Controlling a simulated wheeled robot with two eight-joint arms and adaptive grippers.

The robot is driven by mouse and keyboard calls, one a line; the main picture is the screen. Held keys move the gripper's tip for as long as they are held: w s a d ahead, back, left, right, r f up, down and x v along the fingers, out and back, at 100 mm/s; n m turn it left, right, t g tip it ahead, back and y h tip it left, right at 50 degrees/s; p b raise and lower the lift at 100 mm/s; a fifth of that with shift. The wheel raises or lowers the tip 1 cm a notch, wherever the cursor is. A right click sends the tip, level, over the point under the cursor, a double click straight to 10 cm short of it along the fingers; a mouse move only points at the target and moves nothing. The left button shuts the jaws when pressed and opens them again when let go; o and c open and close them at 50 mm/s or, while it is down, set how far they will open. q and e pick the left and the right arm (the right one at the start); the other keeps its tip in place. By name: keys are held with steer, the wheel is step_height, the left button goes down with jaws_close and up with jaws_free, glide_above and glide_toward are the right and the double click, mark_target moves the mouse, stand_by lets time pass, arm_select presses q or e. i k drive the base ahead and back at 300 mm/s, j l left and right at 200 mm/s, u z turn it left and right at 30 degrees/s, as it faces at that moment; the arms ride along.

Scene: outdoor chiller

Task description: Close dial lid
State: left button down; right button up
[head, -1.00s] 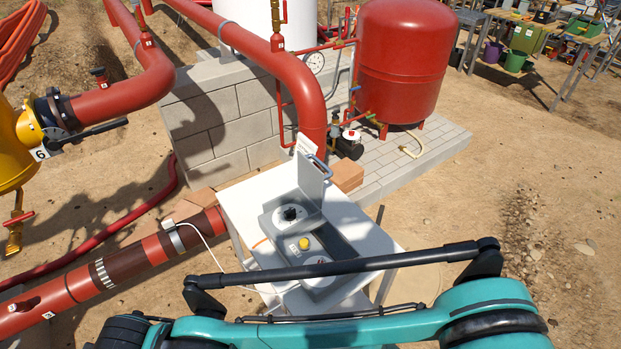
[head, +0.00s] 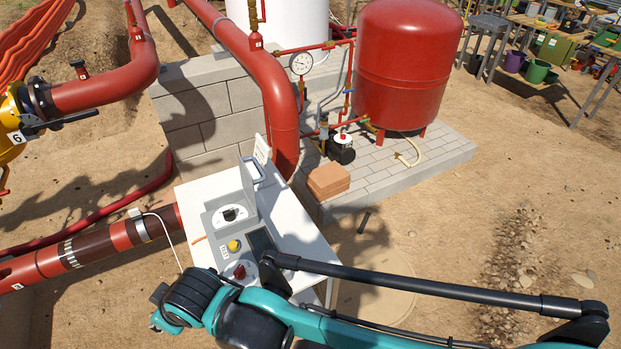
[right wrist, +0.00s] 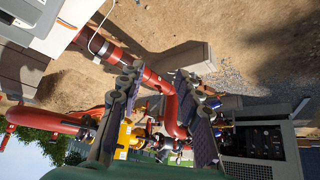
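The dial lid (head: 247,180) stands raised at the back of a grey control box (head: 212,222), with a handle at its top edge. Below the lid, the round dial (head: 229,213) with its black knob is uncovered. In the head view my teal right arm crosses the bottom from the right, its far end in front of the box, hiding the box's front part. The right gripper's fingers are not clear there. In the right wrist view my right gripper (right wrist: 156,80) is open, with nothing held between its fingers. My left gripper is not in view.
The box stands on a white table (head: 290,225) and also carries a yellow button (head: 234,245) and a red knob (head: 240,270). A large red pipe (head: 283,125) rises close behind the table. Bricks (head: 328,181) lie at its back right. Open sand is to the right.

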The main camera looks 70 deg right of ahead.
mark_target(248, 184)
steer(key=k+l+z, duration=0.35)
steer(key=l, duration=0.25)
steer(key=k+l+z, duration=0.15)
steer(key=l, duration=0.2)
steer(key=k+l+z, duration=0.2)
steer(key=l, duration=0.15)
steer(key=l+z, duration=0.15)
steer(key=l, duration=0.2)
steer(key=i+l+u, duration=0.4)
steer(key=l, duration=0.15)
steer(key=l+u, duration=0.25)
steer(key=i+l, duration=0.05)
